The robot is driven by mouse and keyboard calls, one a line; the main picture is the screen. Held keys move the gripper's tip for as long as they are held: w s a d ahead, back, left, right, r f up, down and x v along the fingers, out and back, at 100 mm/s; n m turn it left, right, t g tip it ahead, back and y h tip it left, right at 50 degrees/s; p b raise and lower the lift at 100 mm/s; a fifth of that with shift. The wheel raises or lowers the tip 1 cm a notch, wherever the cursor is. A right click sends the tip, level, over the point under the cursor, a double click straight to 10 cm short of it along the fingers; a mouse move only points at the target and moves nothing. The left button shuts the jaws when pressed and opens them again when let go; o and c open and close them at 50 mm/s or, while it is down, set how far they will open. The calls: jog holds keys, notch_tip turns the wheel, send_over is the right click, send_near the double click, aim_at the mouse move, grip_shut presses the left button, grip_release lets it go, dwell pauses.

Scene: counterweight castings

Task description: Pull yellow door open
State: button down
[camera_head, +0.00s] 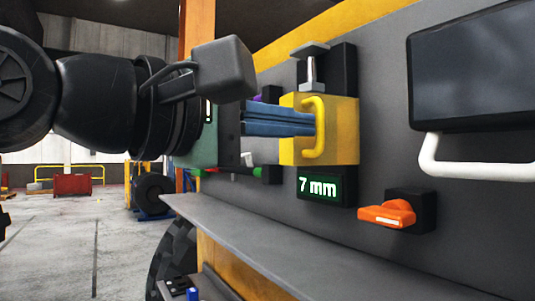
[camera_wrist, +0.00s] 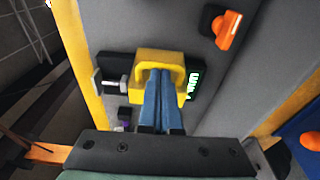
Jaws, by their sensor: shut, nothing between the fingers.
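The yellow door (camera_head: 345,130) is a small block-like door on the grey panel, with a yellow bar handle (camera_head: 320,128) on its front. The door also shows in the wrist view (camera_wrist: 184,86), with the handle (camera_wrist: 160,58) as an arch. My gripper (camera_head: 312,124) has its blue fingers shut, with nothing between them. The fingertips are at the handle, and the bar crosses in front of their ends in the head view. In the wrist view the fingers (camera_wrist: 163,82) point into the handle's loop. I cannot tell whether they touch the bar.
A silver latch-like fitting (camera_head: 312,68) on a black block sits above the door. A green display (camera_head: 319,187) below reads "7 mm". An orange rotary handle (camera_head: 387,214) is lower right, a dark screen (camera_head: 475,68) right. A grey ledge (camera_head: 270,245) runs below.

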aim_at(321, 124)
jog(key=shift+s+d+b, duration=0.8)
jog(key=shift+s+d, duration=0.1)
jog(key=shift+d, duration=0.3)
jog(key=shift+s+d+b, duration=0.25)
jog(key=shift+d+b, duration=0.15)
jog(key=shift+d, duration=0.2)
jog(key=shift+s+d+r, duration=0.1)
jog(key=shift+d, duration=0.1)
